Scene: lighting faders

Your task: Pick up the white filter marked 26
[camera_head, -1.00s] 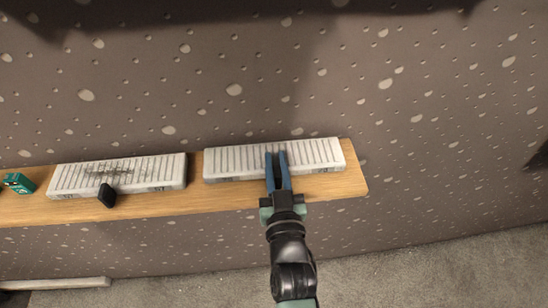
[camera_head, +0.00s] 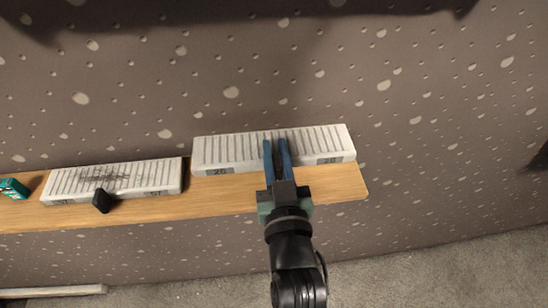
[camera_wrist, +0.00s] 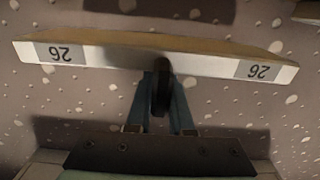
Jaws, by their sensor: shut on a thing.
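The white filter (camera_head: 225,152) is a long ribbed slab held just above the right part of the wooden shelf. In the wrist view the filter (camera_wrist: 105,55) spans the picture, with an upside-down 26 label near each end of its white edge. My gripper (camera_head: 277,146) is at the middle of the filter's front edge. In the wrist view its blue fingers are shut on the filter's black tab (camera_wrist: 162,90). The fingers partly hide the tab and the filter's middle.
A second white ribbed filter (camera_head: 135,178), with dark smudges and a black tab (camera_head: 101,201), lies to the left on the wooden shelf (camera_head: 235,195). A small teal object (camera_head: 13,188) sits at the far left. A speckled wall (camera_head: 430,90) stands behind.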

